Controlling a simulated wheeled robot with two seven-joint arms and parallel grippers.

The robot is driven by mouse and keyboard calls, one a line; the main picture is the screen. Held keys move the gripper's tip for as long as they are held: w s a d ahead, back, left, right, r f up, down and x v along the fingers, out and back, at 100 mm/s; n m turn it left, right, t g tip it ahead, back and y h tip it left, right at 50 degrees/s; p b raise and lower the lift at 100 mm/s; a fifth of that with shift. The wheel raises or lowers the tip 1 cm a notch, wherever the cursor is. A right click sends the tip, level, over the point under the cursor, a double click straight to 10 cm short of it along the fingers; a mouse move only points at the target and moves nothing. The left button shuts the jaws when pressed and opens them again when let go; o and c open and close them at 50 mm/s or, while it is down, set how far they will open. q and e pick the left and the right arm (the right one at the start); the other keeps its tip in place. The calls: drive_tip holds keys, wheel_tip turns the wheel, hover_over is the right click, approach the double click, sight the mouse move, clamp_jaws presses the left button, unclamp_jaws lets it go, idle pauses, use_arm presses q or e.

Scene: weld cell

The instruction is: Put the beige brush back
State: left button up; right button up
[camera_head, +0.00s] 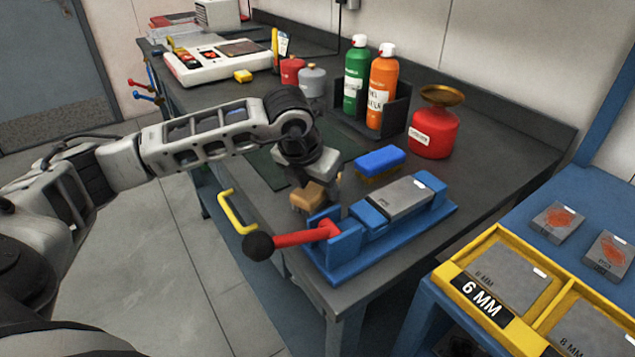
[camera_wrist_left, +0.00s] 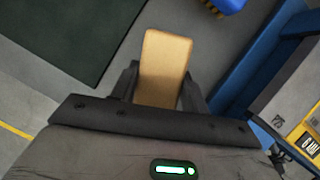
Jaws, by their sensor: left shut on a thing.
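The beige brush (camera_head: 308,196) is a small block near the front edge of the workbench, left of the blue vise. My left gripper (camera_head: 308,183) points down and is shut on the beige brush. In the left wrist view the brush (camera_wrist_left: 165,68) stands between the two fingers of the gripper (camera_wrist_left: 160,90). I cannot tell whether it touches the bench. A blue brush (camera_head: 380,161) with tan bristles lies behind the vise, and its edge shows in the left wrist view (camera_wrist_left: 226,6). My right gripper is not in view.
The blue vise (camera_head: 345,262) with a red handle holds a grey plate (camera_head: 400,200). A dark green mat (camera_head: 262,170) lies left of it. Spray cans (camera_head: 382,88) and a red can (camera_head: 433,132) stand behind. A yellow bin (camera_head: 440,273) is at right.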

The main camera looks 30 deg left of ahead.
use_arm(q)
drive_tip(key=o, duration=1)
drive_tip(key=shift+c, duration=0.2)
drive_tip(key=v, duration=1.2)
drive_tip(key=shift+r, duration=0.15)
